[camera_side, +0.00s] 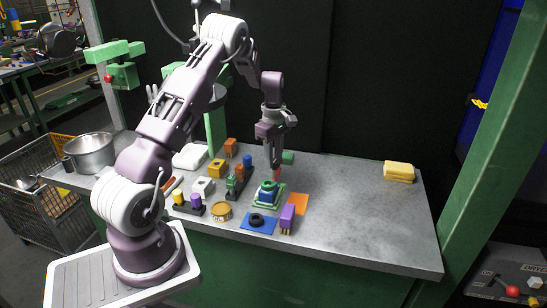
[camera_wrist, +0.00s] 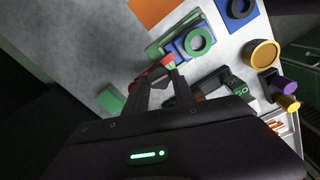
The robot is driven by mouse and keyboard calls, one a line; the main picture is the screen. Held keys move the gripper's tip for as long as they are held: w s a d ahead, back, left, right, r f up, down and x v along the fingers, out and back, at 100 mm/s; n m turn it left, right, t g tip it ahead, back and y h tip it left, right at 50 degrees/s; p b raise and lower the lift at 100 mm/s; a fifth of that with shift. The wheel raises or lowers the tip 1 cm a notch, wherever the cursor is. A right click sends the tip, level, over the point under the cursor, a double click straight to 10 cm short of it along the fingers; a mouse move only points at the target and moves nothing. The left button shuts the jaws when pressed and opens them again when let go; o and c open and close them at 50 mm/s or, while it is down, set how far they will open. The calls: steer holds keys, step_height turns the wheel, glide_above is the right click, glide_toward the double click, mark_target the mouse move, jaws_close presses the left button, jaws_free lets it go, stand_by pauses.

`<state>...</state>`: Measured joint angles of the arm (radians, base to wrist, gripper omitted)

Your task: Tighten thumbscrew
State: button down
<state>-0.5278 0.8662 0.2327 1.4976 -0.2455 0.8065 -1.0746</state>
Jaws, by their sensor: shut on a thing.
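My gripper (camera_side: 276,167) points straight down over the green and blue fixture (camera_side: 267,193) on the grey bench. Its fingers are shut on a small red thumbscrew (camera_side: 277,174) at the fixture's back edge. In the wrist view, the red thumbscrew (camera_wrist: 167,59) shows at the fingertips, beside the fixture's green ring (camera_wrist: 198,42) and blue body. The fingers hide part of the thumbscrew, and I cannot tell how deep it sits.
A green block (camera_side: 288,158) lies behind the gripper. An orange square (camera_side: 298,204), a purple block (camera_side: 287,217) and a blue plate with a black ring (camera_side: 258,222) lie in front. Several coloured parts stand to the left.

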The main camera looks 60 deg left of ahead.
steer(key=m, duration=0.5)
steer(key=shift+w, duration=0.15)
steer(key=m, duration=0.4)
steer(key=shift+m, duration=0.4)
steer(key=m, duration=0.4)
steer(key=shift+w+d, duration=0.1)
steer(key=shift+m, duration=2.5)
steer(key=c, duration=1)
jaws_free()
steer(key=shift+c, duration=0.2)
steer(key=shift+r, duration=0.15)
